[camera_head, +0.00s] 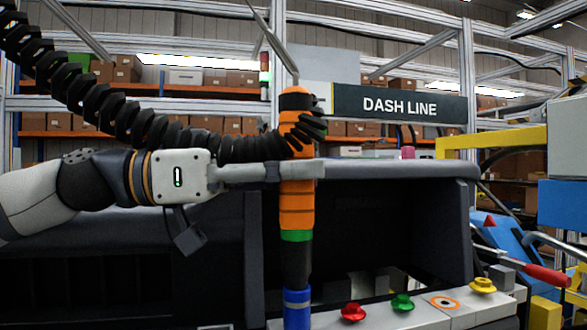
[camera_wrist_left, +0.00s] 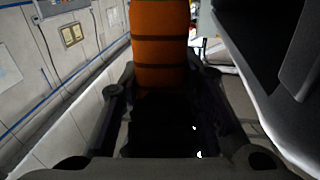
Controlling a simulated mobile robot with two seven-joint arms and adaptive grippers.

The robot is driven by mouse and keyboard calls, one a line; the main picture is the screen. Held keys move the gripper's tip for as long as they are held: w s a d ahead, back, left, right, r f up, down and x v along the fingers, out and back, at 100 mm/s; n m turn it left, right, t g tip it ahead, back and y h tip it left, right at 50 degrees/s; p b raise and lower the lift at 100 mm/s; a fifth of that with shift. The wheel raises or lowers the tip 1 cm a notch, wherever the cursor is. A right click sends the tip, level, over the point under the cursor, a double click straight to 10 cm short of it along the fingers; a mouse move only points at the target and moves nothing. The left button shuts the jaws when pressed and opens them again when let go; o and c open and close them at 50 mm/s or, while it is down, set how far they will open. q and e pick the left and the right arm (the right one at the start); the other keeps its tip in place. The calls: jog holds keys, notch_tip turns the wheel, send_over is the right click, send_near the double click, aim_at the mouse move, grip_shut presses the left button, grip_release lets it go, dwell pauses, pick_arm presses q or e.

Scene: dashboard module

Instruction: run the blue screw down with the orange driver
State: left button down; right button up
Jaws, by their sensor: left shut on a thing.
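The orange driver (camera_head: 297,215) stands upright, with a green band and a dark lower shaft. My left gripper (camera_head: 297,171) comes in from the left and is shut around its orange body. In the left wrist view the orange body (camera_wrist_left: 159,45) is between the fingers; the lower part is dark. A blue cylindrical piece (camera_head: 297,308) is at the driver's lower end, near the bottom edge of the head view. I cannot tell whether it is the blue screw or part of the driver, and its base is cut off. My right gripper is not in view.
A light strip right of the driver holds a red screw (camera_head: 353,312), a green screw (camera_head: 402,302), an orange ring (camera_head: 445,302) and a yellow screw (camera_head: 482,286). The dark dashboard module (camera_head: 400,225) stands behind. A black coiled hose (camera_head: 130,120) reaches the driver. A red-handled tool (camera_head: 545,274) is at right.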

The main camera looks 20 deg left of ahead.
pick_arm(q)
jog(key=shift+f, duration=0.3)
jog(key=shift+d, duration=0.1)
